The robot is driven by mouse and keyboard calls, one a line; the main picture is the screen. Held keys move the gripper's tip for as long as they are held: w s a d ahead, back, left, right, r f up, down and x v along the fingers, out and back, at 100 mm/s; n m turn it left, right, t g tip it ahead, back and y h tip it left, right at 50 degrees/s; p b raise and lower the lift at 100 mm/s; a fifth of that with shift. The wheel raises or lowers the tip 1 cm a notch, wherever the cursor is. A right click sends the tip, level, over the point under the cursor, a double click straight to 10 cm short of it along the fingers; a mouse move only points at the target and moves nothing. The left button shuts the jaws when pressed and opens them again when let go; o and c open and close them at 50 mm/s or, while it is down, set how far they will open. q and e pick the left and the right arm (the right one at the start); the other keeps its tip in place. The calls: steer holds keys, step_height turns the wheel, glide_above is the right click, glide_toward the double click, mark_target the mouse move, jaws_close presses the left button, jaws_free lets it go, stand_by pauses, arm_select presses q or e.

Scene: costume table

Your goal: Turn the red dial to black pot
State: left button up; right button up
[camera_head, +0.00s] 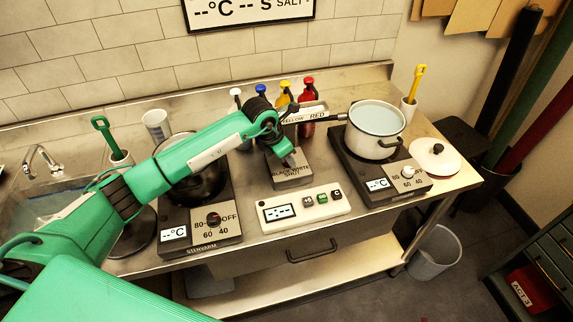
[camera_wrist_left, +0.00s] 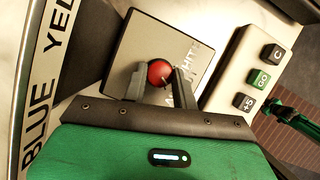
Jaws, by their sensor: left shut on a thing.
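The red dial (camera_wrist_left: 160,73) shows in the left wrist view as a round red knob on a dark grey unit (camera_wrist_left: 140,40). My left gripper (camera_wrist_left: 158,84) is shut on the dial, one finger on each side. In the head view this gripper (camera_head: 286,155) points down at the grey unit (camera_head: 292,181), marked BLACK and WHITE, and hides the dial. The dial's pointing direction is hard to tell. The black pot (camera_head: 207,187) sits on the left hotplate, partly behind my left arm. My right gripper is not in view.
A white pot (camera_head: 372,146) stands on the right hotplate (camera_head: 398,185), with a white lid (camera_head: 428,166) beside it. A white timer panel (camera_head: 300,212) lies in front of the unit. Coloured bottles (camera_head: 307,115) stand behind it, near a BLUE, YELLOW, RED label strip.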

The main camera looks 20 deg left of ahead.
arm_select(q)
steer(key=shift+w+a+f+m+h+b, duration=0.15)
steer(key=shift+m+h+b, duration=0.25)
steer(key=shift+m+b, duration=0.65)
steer(key=shift+m+g+b, duration=0.4)
steer(key=shift+m+b, duration=0.05)
steer(key=shift+b, duration=0.2)
steer(key=shift+r, duration=0.2)
steer(key=o, duration=1)
steer(key=shift+c, duration=0.2)
steer(key=b+v, duration=0.3)
steer(key=v, duration=1)
steer(key=shift+a+r, duration=0.15)
steer(key=shift+r, duration=0.2)
